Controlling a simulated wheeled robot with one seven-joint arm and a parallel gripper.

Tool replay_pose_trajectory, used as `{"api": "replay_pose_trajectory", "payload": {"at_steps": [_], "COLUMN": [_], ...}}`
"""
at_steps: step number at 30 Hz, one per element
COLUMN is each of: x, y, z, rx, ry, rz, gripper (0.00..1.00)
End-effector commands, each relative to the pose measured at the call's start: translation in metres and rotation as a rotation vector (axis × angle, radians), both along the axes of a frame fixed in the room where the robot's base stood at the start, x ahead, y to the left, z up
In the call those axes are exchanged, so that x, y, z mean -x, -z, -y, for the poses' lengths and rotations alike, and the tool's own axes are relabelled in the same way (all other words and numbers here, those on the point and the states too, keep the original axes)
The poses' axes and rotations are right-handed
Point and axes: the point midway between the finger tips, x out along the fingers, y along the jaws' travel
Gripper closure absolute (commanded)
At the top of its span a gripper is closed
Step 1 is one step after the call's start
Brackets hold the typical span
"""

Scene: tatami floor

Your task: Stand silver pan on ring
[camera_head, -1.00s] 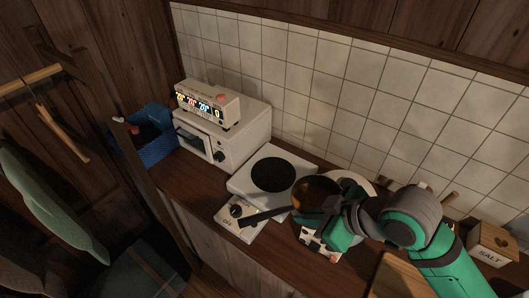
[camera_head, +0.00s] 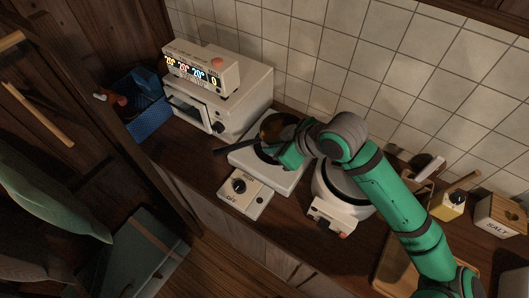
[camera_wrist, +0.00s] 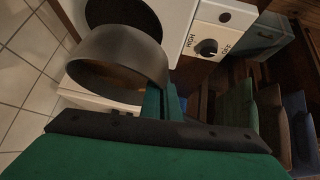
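The pan (camera_head: 277,127) is round, brownish inside in the head view and grey along its wall in the wrist view (camera_wrist: 115,52), with a dark handle pointing left. My gripper (camera_head: 293,152) is shut on the pan's wall; its green fingers (camera_wrist: 160,102) show at the wall in the wrist view. The ring, a dark round cooking plate (camera_head: 265,156) on a white hotplate (camera_head: 243,157), lies under the pan and is partly hidden by it and my gripper. It also shows in the wrist view (camera_wrist: 125,12). I cannot tell whether pan and ring touch.
A control box with a knob (camera_head: 246,192) sits before the hotplate. A white oven (camera_head: 228,107) bearing a lit display box (camera_head: 202,68) and a blue basket (camera_head: 147,118) stand left. A second round white appliance (camera_head: 337,190), a salt box (camera_head: 500,217) and a board are right.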

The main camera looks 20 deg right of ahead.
Motion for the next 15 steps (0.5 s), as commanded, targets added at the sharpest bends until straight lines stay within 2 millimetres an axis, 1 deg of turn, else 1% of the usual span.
{"api": "replay_pose_trajectory", "payload": {"at_steps": [1, 3, 6, 15], "x": [-0.006, -0.015, -0.023, -0.035], "y": [0.009, 0.020, 0.031, 0.047], "z": [-0.003, -0.006, -0.008, -0.011], "rx": [-0.005, -0.004, -0.003, -0.002], "ry": [0.000, 0.001, 0.004, 0.005], "rz": [-0.001, 0.000, -0.001, 0.000], "gripper": [1.00, 1.00, 1.00, 1.00]}}
